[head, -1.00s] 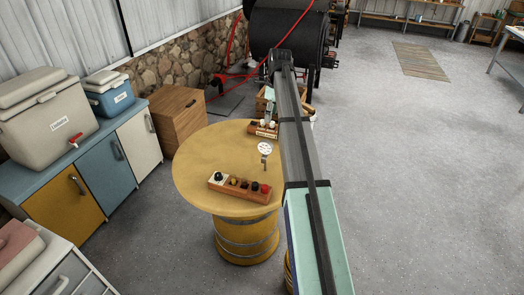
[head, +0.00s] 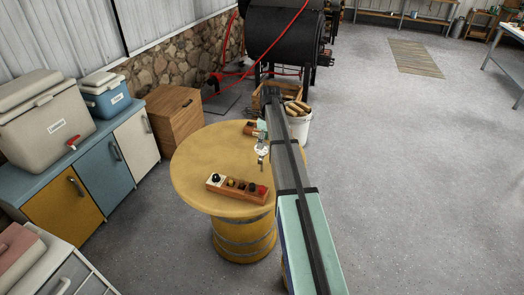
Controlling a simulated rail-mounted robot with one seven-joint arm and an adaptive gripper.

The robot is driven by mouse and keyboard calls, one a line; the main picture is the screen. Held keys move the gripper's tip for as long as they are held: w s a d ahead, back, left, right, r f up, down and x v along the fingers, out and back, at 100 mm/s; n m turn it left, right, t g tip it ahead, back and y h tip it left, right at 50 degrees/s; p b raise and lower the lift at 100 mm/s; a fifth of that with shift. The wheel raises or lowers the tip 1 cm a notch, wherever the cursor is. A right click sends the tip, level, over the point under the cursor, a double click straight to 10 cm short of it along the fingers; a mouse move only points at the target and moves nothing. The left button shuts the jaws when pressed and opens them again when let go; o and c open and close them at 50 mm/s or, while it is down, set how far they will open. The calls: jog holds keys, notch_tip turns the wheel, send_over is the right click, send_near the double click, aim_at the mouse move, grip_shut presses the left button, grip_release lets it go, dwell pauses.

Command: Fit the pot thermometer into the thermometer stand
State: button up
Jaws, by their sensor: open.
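The pot thermometer, with a round pale dial (head: 261,150) and a short stem below it, is upright over the right part of the round yellow table. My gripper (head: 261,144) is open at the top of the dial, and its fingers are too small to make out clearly. Whether they touch the dial I cannot tell. A wooden block (head: 225,193) with several coloured knob-like pieces lies in front on the table. A second wooden block (head: 249,128) is at the back, mostly hidden by my arm. I cannot tell which one is the thermometer stand.
The yellow table top (head: 205,160) is bare on its left side. A white bucket (head: 299,128) of logs stands behind my arm. A black barrel stove (head: 283,35) with red hoses is at the back. Cabinets (head: 115,165) with coolers line the left. The floor at right is open.

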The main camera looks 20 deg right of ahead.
aim_at(262, 157)
jog(key=shift+w+a+f+p, duration=0.15)
jog(key=shift+f+p, duration=0.3)
jog(key=shift+f, duration=0.7)
jog(key=shift+w+a+f+p, duration=0.1)
jog(key=shift+f+p, duration=0.3)
jog(key=shift+f, duration=0.75)
grip_shut()
jog(key=shift+r, duration=0.15)
